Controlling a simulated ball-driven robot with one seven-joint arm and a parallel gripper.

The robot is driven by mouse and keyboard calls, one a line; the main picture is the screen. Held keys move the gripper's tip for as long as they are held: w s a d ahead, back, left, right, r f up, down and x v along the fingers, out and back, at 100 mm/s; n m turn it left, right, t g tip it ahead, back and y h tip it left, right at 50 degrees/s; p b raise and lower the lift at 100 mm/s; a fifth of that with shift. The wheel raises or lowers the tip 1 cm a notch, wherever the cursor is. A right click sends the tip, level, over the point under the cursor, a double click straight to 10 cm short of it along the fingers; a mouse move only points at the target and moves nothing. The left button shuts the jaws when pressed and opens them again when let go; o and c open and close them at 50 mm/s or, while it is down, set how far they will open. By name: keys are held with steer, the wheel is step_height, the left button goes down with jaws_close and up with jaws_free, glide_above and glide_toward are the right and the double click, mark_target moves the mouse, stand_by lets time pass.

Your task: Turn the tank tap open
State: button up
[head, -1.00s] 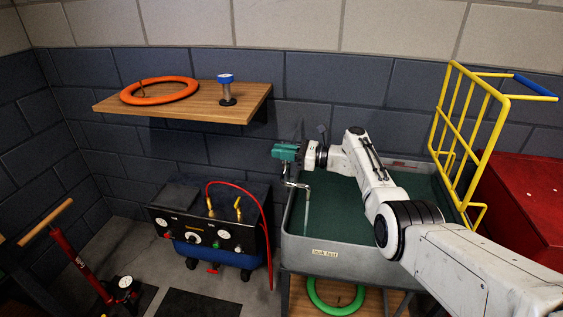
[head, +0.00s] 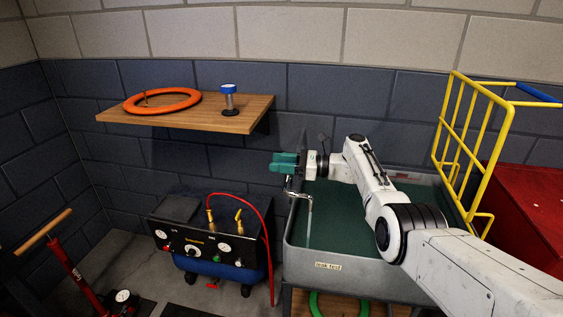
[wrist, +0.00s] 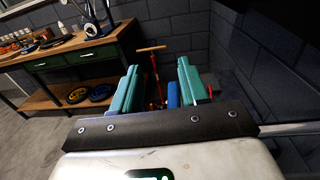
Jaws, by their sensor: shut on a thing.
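The silver tap (head: 300,196) stands at the left rim of the grey tank (head: 297,238), its spout bent down inside. A thin pale streak hangs below the spout; I cannot tell whether it is water. My gripper (head: 284,163), with teal fingers, is at the top of the tap, shut on its handle. The fingers hide most of the handle in the head view. In the wrist view the fingers (wrist: 160,90) stand apart, with a blue patch between them that I cannot clearly identify.
A shelf (head: 245,119) with an orange ring (head: 187,99) and a blue-topped canister (head: 229,100) is on the wall behind. A compressor (head: 200,255) with a red hose stands left of the tank. A yellow rack (head: 440,150) and red box (head: 530,210) are at the right.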

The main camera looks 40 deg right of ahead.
steer(key=shift+a+f, duration=0.1)
steer(key=p+v, duration=0.1)
steer(key=v, duration=1)
steer(key=shift+a+r, duration=0.15)
steer(key=shift+r, duration=0.1)
steer(key=shift+s, duration=0.1)
